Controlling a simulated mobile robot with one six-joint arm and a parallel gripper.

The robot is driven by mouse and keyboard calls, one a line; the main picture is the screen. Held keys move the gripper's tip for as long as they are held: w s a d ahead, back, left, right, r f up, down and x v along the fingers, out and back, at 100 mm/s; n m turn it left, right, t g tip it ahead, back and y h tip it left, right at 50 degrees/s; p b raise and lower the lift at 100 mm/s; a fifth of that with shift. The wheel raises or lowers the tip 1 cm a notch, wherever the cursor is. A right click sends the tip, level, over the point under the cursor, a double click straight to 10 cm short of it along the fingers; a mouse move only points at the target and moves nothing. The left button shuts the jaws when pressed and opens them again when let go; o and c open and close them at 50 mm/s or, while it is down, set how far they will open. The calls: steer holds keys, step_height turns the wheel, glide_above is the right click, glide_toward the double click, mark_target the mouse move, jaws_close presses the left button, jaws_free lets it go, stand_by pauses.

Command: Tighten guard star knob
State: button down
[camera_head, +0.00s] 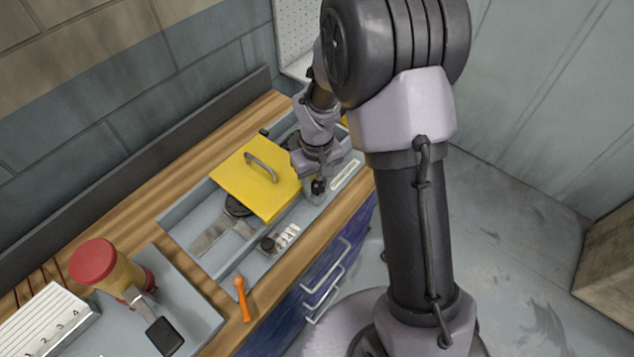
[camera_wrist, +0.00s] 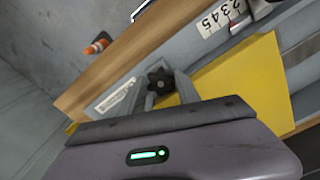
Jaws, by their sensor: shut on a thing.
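The black star knob (camera_wrist: 160,80) shows in the wrist view between the two grey fingers of my gripper (camera_wrist: 166,88). The fingers are shut on it, hiding part of its sides. In the head view my gripper (camera_head: 316,182) reaches down at the right front corner of the yellow guard (camera_head: 232,186), and the dark knob (camera_head: 319,187) shows at its tip. The guard is a flat yellow cover with a grey handle (camera_head: 261,167), lying over the grey machine bed (camera_head: 195,222). It also shows in the wrist view (camera_wrist: 245,78). The knob's thread and seat are hidden.
A black knob (camera_head: 268,244) stands beside a number label on the front rail. A red-topped object (camera_head: 94,262) and a numbered white block (camera_head: 45,322) are at the lower left. Blue drawers (camera_head: 318,280) are below.

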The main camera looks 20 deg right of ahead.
steer(key=c, duration=0.9)
jaws_free()
